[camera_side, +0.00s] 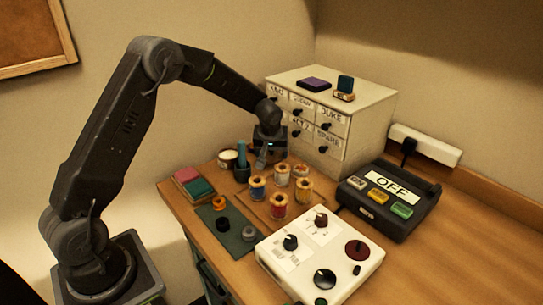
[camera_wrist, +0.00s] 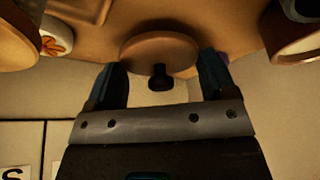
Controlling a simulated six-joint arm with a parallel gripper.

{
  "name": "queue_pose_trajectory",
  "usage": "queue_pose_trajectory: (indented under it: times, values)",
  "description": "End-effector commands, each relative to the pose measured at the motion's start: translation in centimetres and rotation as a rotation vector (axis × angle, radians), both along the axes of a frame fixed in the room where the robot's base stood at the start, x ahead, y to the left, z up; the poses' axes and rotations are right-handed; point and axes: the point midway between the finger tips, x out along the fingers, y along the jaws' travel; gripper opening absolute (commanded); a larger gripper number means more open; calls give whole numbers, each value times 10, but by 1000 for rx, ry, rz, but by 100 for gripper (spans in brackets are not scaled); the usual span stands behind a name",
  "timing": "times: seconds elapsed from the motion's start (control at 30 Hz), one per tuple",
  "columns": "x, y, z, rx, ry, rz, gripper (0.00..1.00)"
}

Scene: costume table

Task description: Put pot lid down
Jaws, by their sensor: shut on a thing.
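In the wrist view, the pot lid (camera_wrist: 152,48) is a round brown disc with a black knob (camera_wrist: 160,78) in its middle. It lies between the two fingers of my gripper (camera_wrist: 164,78), which is shut on it, with one finger at each side. In the side view my gripper (camera_side: 267,158) is low over the back of the table, in front of the drawer cabinet. The lid cannot be made out there. A pale open pot (camera_side: 228,158) stands just left of my gripper. Whether the lid touches the table is unclear.
A dark cup with a teal item (camera_side: 241,172) stands close by my gripper. Several thread spools (camera_side: 279,205) stand in front. The drawer cabinet (camera_side: 350,130) is right behind. A control box (camera_side: 320,255) and an OFF panel (camera_side: 390,200) occupy the right. Bare table (camera_side: 430,265) shows at front right.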

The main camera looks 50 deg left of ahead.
Motion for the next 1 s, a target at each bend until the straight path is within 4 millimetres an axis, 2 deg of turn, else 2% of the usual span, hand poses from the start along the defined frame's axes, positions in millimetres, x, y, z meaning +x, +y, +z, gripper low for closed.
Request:
queue_pose_trajectory:
  times: [0.03,0.13,0.4,0.87,0.9,1.0]
  values:
    - [-1,0,-9,-1,5,-1,55]
    - [0,0,-18,0,1,-1,55]
    - [0,0,-19,0,0,-1,55]
    - [-1,0,-33,-3,1,0,55]
    - [-1,0,-33,-3,3,0,78]
    - [-2,1,-33,-2,3,0,88]
